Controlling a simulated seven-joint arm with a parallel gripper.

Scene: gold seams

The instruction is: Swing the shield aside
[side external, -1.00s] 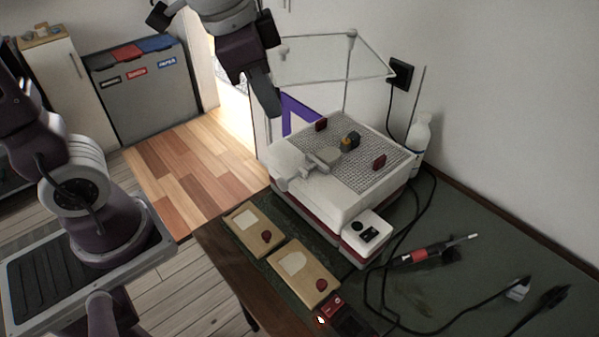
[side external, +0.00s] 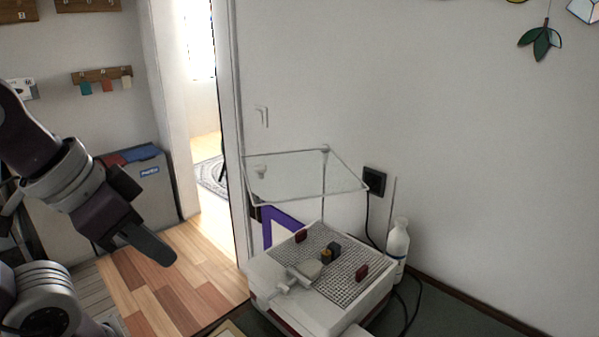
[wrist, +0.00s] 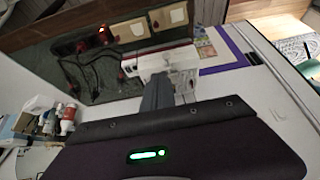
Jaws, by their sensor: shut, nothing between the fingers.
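The shield (side external: 305,178) is a clear flat panel with a pale rim, held level on a thin post in the side external view. It hangs higher than the white machine (side external: 262,283) with the gridded top. It appears beyond the grid, toward the wall; how much of the grid it overhangs I cannot tell. A small knob (side external: 260,172) shows at the panel's left part. My gripper (side external: 168,258) is shut and empty, left of the machine and apart from the shield. In the wrist view its fingers (wrist: 157,92) point toward the machine (wrist: 165,58); the shield is not clear there.
A white bottle (side external: 397,248) stands right of the machine, by a wall socket (side external: 374,181) with a cable. A purple frame (side external: 268,228) stands behind the machine. The wrist view shows several bottles (wrist: 62,118) and wooden boards (wrist: 130,29). Open floor lies beneath my gripper.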

